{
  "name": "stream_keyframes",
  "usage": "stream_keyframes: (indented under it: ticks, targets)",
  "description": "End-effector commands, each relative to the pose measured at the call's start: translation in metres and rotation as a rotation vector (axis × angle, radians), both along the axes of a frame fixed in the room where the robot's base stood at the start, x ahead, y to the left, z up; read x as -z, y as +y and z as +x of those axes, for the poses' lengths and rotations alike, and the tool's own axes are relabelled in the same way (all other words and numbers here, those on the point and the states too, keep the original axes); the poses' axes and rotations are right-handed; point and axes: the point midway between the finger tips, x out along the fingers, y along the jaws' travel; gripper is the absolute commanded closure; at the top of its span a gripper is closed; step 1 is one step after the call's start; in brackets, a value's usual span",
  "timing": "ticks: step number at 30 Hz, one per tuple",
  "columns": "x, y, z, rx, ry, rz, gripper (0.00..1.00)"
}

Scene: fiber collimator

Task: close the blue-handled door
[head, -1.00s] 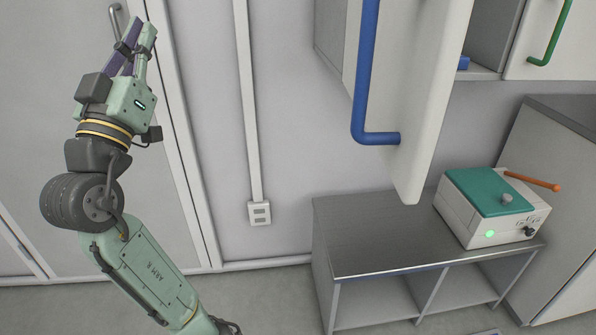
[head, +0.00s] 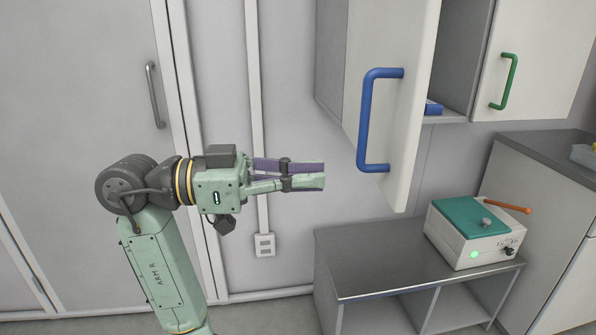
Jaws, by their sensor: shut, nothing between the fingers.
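The blue-handled door (head: 408,120) of the wall cabinet stands open, swung out toward me. Its blue handle (head: 366,122) is on the door's outer face, which is turned to the left. My gripper (head: 322,175) is shut and empty, pointing right. It appears in the picture just left of the handle's lower end, with a visible gap and no contact. The cabinet's open compartment (head: 458,60) shows to the right of the door, with a small blue item (head: 433,107) on its floor; part of the inside is hidden behind the door.
A green-handled door (head: 530,75) at the right is closed. Below, a metal-topped bench (head: 370,260) carries a white box with a teal lid (head: 470,232) and an orange stick (head: 502,206). A grey-handled door (head: 90,120) is at the left.

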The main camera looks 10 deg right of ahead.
Motion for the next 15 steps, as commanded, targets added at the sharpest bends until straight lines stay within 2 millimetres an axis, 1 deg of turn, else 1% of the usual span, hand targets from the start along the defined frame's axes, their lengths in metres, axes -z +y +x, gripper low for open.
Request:
stream_keyframes:
  ticks: [1,6,12,15]
  targets:
    - [-0.002,-0.013,-0.002,0.004,0.0,0.002,1.0]
    - [-0.003,-0.05,-0.004,0.003,0.001,0.0,1.0]
    - [-0.003,-0.083,-0.006,0.001,-0.001,0.0,1.0]
    - [-0.002,-0.093,-0.006,-0.001,0.0,-0.001,1.0]
